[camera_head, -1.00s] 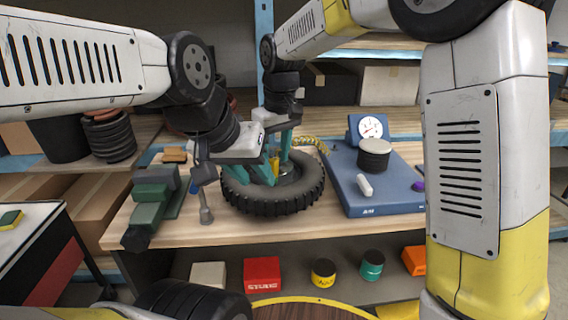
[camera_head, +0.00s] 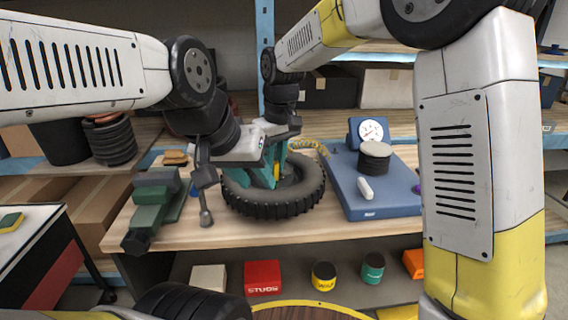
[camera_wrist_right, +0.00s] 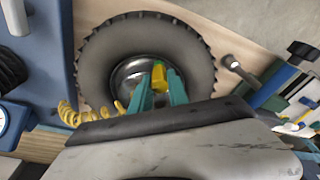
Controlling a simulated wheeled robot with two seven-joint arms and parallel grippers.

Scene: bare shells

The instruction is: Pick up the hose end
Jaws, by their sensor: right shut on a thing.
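The hose end, a yellow piece with a green part, is in the right wrist view (camera_wrist_right: 158,76) over the wheel hub. It shows small in the head view (camera_head: 276,171). The teal fingers of my right gripper (camera_wrist_right: 160,92) are closed on it. Yellow coiled hose (camera_wrist_right: 66,115) lies beside the tyre. In the head view the hose (camera_head: 310,146) runs behind the tyre (camera_head: 306,200). My left gripper (camera_head: 264,170) is over the tyre's left part. It overlaps the right gripper in the picture, so its finger opening is unclear.
A green vise (camera_head: 150,205) stands left. Tins and boxes sit on the shelf below, including a red box (camera_head: 262,277).

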